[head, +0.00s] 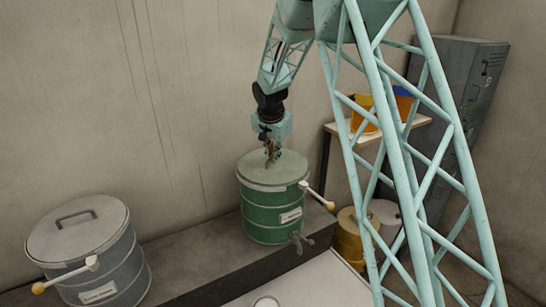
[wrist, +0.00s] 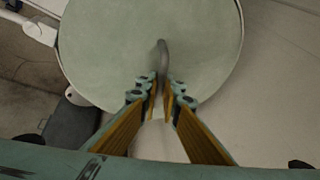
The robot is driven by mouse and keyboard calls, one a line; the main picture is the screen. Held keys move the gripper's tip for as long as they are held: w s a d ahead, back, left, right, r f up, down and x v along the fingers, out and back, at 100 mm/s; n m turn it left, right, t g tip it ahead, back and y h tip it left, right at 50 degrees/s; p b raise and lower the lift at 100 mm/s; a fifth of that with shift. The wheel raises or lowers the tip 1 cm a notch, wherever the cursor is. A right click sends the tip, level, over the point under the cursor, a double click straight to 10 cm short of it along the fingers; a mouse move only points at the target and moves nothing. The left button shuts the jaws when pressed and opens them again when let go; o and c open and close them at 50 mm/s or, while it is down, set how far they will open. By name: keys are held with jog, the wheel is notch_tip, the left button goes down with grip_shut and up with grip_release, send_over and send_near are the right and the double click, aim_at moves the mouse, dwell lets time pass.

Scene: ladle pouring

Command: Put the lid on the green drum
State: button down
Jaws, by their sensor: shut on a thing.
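The green drum (head: 262,215) stands upright on the grey ledge, with a label, a lever with a wooden knob and a spout at its front. The round pale green lid (head: 292,171) lies level over the drum's top, lined up with it. I cannot tell whether it is fully seated or slightly above the rim. My gripper (head: 270,155) points down over the lid's middle. In the wrist view my gripper (wrist: 162,95) is shut on the lid's grey handle (wrist: 162,50), and the lid (wrist: 105,55) fills the upper middle. The drum's inside is hidden.
A grey drum (head: 100,265) with its own lid stands at the left on the ledge (head: 195,262). A shelf (head: 368,138) holds an orange bucket (head: 362,112), with grey lockers (head: 460,90) behind. My lattice arm crosses the right side.

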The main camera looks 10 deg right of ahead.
jog(key=c, duration=2.7)
grip_release()
jog(key=shift+c, duration=0.2)
jog(key=shift+r, duration=0.15)
jog(key=v, duration=1.1)
jog(key=shift+s+r, duration=0.2)
jog(key=shift+r, duration=0.1)
jog(key=shift+a, duration=0.1)
